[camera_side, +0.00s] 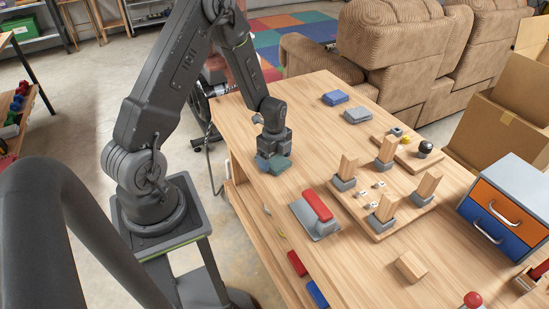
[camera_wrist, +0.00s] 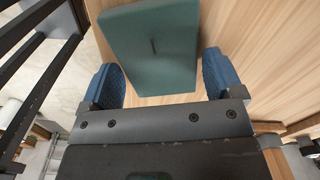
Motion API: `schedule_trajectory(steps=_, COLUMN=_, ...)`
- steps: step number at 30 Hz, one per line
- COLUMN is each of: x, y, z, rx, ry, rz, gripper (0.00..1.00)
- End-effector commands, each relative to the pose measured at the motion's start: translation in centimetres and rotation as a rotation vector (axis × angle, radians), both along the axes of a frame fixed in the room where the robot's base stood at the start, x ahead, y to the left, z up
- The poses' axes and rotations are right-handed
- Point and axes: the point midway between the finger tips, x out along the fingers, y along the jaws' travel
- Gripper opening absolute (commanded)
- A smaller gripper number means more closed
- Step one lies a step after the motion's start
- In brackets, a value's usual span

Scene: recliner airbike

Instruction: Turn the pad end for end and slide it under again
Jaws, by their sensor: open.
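A dark green pad-like block (camera_wrist: 152,45) with a short dark slit on its top lies on the table between my fingertips in the wrist view. It also shows as a small green piece at the table's left edge in the side view (camera_side: 280,165). My gripper (camera_side: 270,160) is low over it, pointing down. In the wrist view my gripper (camera_wrist: 160,82) is open, with one blue fingertip on each side of the block. I cannot tell whether either fingertip touches it. Part of the block is hidden by my gripper in the side view.
A grey base with a red bar (camera_side: 317,206) lies nearer the camera. A wooden board (camera_side: 405,212) with several upright wooden blocks in grey holders stands right of it. A drawer unit (camera_side: 503,211) is at the right. A blue block (camera_side: 335,98) lies farther back. Bare table surrounds my gripper's right side.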

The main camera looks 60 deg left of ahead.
Motion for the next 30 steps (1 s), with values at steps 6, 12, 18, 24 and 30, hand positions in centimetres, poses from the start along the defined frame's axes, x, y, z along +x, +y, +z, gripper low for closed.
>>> schedule_trajectory(steps=6, x=0.0, y=0.0, z=1.1, rx=0.001, ry=-0.002, rz=0.0, gripper=0.86)
schedule_trajectory(steps=12, x=0.0, y=0.0, z=2.1, rx=0.001, ry=-0.002, rz=0.0, gripper=0.86)
schedule_trajectory(steps=18, x=0.0, y=0.0, z=3.0, rx=0.001, ry=-0.002, rz=0.0, gripper=0.86)
schedule_trajectory(steps=24, x=0.0, y=0.0, z=4.0, rx=0.0, ry=-0.001, rz=0.0, gripper=0.86)
schedule_trajectory(steps=30, x=0.0, y=0.0, z=4.9, rx=0.001, ry=-0.002, rz=0.0, gripper=0.86)
